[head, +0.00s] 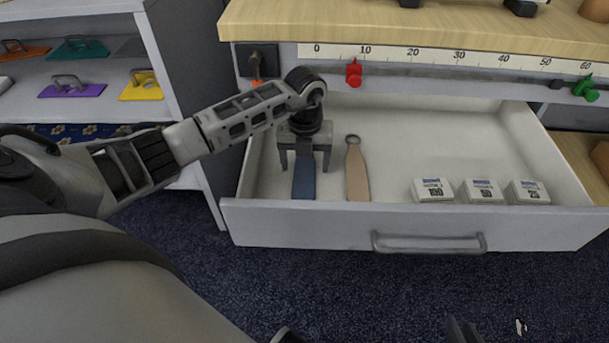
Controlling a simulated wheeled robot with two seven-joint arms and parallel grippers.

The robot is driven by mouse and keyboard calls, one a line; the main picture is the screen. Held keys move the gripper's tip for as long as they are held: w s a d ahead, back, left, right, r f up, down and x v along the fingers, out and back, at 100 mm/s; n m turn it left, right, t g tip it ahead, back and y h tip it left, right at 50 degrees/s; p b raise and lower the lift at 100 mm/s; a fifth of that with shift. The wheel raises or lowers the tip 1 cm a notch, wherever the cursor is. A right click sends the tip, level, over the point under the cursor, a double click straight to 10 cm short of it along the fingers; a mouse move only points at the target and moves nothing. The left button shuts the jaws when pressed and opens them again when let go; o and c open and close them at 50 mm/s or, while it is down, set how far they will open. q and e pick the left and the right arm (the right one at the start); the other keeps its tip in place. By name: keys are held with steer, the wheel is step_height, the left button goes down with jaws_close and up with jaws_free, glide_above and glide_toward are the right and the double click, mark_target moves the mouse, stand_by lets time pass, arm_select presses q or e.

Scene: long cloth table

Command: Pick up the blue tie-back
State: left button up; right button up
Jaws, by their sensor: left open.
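The blue tie-back (304,182) is a flat dark-blue strip lying in the left part of the open drawer (300,222). My left gripper (305,166) points down into the drawer above it. Its two fingers are apart, one on each side of the strip. The far end of the tie-back is hidden under the gripper, and I cannot tell whether the fingers touch it.
A beige tie-back (357,178) with a ring lies just right of the blue one. Small white boxes (433,190) stand at the drawer's right front. The wooden tabletop (420,28) with a ruler strip overhangs the back. Shelves with coloured trowels (72,90) stand at left.

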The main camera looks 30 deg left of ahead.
arm_select(q)
steer(key=shift+f, duration=0.85)
arm_select(e)
steer(key=shift+a+f, duration=0.2)
steer(key=shift+f, duration=0.4)
arm_select(q)
steer(key=c, duration=1.1)
arm_select(e)
steer(key=shift+w+r, duration=0.1)
